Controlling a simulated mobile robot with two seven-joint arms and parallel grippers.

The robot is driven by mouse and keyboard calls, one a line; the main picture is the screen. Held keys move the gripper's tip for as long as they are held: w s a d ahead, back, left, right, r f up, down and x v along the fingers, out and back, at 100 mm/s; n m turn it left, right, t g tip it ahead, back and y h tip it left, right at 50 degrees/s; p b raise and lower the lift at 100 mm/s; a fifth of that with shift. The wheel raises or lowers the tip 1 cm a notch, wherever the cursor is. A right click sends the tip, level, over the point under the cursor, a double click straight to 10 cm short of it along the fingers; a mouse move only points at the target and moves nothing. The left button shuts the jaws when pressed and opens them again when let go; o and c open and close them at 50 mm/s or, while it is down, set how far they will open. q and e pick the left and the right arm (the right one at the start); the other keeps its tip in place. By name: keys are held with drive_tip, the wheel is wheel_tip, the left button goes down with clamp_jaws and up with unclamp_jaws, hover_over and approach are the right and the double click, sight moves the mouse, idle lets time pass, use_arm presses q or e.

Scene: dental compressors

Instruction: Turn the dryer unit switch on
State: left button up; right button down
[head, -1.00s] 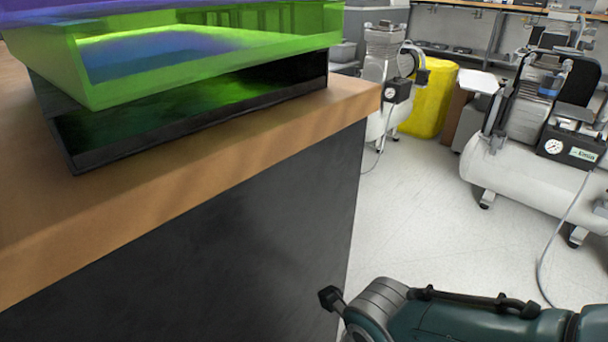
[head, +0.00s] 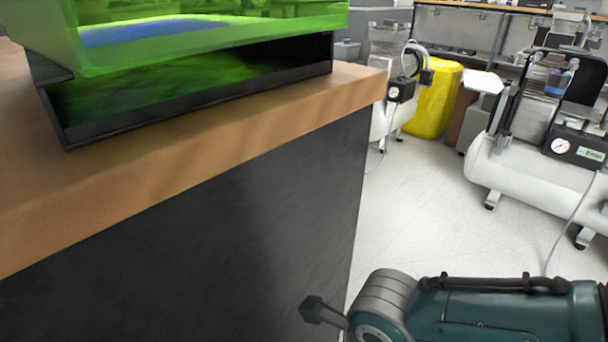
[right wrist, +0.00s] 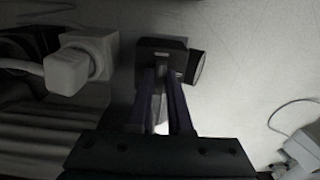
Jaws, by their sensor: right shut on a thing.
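In the right wrist view my right gripper (right wrist: 160,122) has its two dark fingers close together, reaching onto a black box (right wrist: 163,56) with a round gauge (right wrist: 197,66) on its side. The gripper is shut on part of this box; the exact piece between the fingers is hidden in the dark. I cannot make out a switch or its position. My left gripper is in neither view.
A wooden-topped counter (head: 235,107) with a green translucent container (head: 190,40) fills the left of the head view. Compressors (head: 530,165) and a yellow bin (head: 434,98) stand beyond it. The white floor (head: 425,220) between is mostly clear. A pale fitting (right wrist: 75,65) is left of my fingers.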

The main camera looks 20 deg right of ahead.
drive_tip(key=c, duration=0.8)
unclamp_jaws()
drive_tip(key=shift+c, duration=0.2)
drive_tip(key=shift+r, duration=0.1)
wheel_tip(320, 180, up, 10)
drive_tip(key=p, duration=0.6)
drive_tip(key=shift+p, duration=0.3)
